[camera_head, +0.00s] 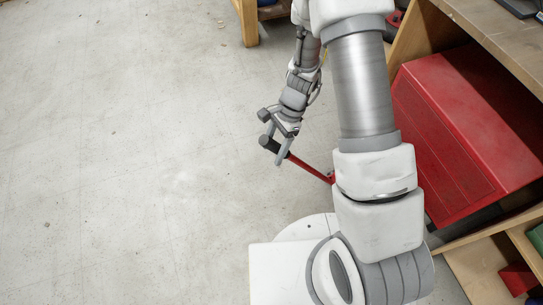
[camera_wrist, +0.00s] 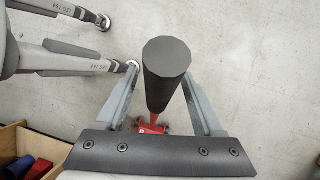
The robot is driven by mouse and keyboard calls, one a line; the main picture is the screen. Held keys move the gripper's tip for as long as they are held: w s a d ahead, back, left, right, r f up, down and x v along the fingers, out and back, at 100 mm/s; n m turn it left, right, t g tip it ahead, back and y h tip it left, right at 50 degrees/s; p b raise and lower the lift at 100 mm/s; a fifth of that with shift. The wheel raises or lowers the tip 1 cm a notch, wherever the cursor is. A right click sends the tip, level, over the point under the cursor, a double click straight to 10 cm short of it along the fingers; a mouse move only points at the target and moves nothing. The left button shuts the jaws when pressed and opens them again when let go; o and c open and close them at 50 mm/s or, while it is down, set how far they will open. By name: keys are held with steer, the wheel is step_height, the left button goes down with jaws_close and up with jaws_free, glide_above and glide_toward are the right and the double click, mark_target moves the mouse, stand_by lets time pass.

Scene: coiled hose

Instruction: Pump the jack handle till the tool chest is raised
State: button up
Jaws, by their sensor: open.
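The red tool chest (camera_head: 450,135) sits at the right, under a wooden bench. The jack handle (camera_head: 312,171) is a red bar with a black grip (camera_head: 268,144), slanting out to the left from behind my arm. The wrist view shows the black grip (camera_wrist: 166,75) end-on, with part of the red jack (camera_wrist: 152,128) below it. My gripper (camera_head: 275,149) is open at the grip. Its two fingers stand on either side of the grip, with gaps visible in the wrist view. My arm hides the jack's body and part of the chest's near edge in the head view.
The wooden bench (camera_head: 500,35) runs along the right side. A wooden leg (camera_head: 247,22) stands at the top. A wooden box with red and blue items (camera_wrist: 30,150) is at the lower left of the wrist view. The concrete floor (camera_head: 120,150) at left is clear.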

steer(key=shift+x, duration=1.15)
jaws_close()
stand_by(0.6)
